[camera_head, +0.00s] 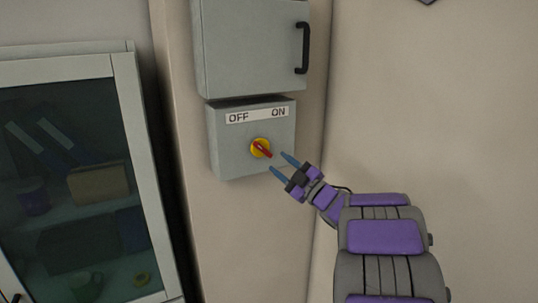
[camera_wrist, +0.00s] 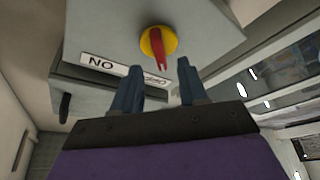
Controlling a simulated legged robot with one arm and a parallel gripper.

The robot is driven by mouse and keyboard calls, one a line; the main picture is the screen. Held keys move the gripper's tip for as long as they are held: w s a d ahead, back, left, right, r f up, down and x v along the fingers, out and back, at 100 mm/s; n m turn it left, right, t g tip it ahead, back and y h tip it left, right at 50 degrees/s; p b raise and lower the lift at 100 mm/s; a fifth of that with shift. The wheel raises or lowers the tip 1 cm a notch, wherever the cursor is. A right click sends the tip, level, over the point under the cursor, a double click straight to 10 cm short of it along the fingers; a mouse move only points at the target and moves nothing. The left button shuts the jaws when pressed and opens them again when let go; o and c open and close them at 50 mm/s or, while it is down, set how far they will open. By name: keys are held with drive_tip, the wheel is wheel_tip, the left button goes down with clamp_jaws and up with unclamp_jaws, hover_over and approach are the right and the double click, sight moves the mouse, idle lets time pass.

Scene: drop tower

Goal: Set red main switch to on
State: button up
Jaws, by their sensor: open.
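The red main switch (camera_head: 263,149) is a red lever on a round yellow base, on the front of a grey box (camera_head: 227,158). A label reading OFF at left and ON at right (camera_head: 256,115) is above it. The lever slants toward lower right in the head view. My gripper (camera_head: 278,162) is open and empty, just to the lower right of the lever. In the wrist view, where the box appears upside down, the lever (camera_wrist: 160,50) points toward the gap between my fingertips (camera_wrist: 160,66). I cannot tell whether they touch it.
A larger grey box (camera_head: 245,50) with a black handle (camera_head: 302,48) is mounted directly above the switch box. A glass-fronted cabinet (camera_head: 123,95) with items on its shelves stands at left. The wall (camera_head: 430,110) to the right is bare.

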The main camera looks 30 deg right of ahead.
sight(267, 153)
drive_tip(key=x, duration=0.5)
drive_tip(key=shift+w+r, duration=0.1)
drive_tip(key=shift+w, duration=0.25)
clamp_jaws()
